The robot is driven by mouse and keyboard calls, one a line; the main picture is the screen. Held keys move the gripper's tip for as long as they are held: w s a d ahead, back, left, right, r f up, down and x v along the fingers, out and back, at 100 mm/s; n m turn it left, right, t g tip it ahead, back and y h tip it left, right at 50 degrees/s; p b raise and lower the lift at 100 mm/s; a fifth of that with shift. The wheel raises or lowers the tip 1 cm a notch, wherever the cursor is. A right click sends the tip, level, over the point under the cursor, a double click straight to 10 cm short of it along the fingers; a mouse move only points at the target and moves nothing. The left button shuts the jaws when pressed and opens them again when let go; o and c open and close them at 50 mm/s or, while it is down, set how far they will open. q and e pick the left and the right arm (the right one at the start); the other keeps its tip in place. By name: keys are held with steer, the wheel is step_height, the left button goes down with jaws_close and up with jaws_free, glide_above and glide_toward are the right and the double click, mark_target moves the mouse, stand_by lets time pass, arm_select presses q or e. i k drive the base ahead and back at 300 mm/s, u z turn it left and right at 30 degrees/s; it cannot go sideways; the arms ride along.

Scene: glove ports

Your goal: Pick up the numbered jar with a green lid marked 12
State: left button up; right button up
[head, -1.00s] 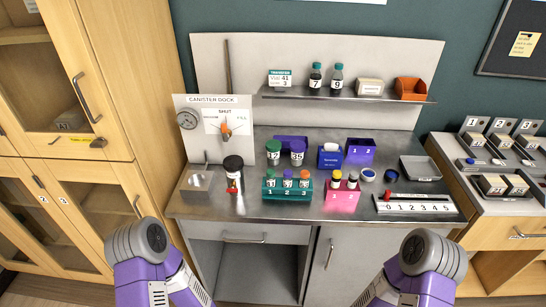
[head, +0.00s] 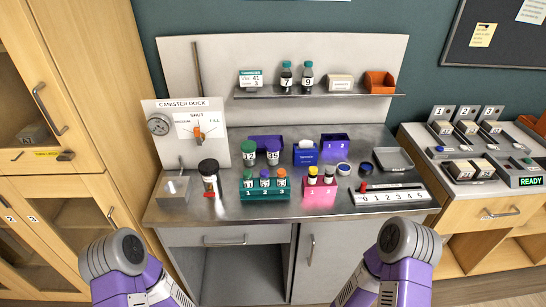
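The right jar (head: 273,152) has a label that looks like 35. A teal rack in front hides part of the area below them. My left arm and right arm come in at the bottom, short of the bench front, showing purple links with grey rounded joints. No gripper fingers are in view, and nothing is seen held.
The teal rack (head: 265,193) with several vials and a pink rack (head: 319,196) stand in front. A black-lidded canister (head: 209,179) is at left. A blue box (head: 305,152) and purple holder (head: 335,147) are to the right. Bottles 7 and 9 stand on the shelf (head: 330,93).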

mark_target(248, 148)
steer(key=u, duration=0.5)
steer(key=k, duration=0.95)
steer(key=z, duration=0.9)
steer(key=i, duration=1.05)
steer(key=z, duration=0.05)
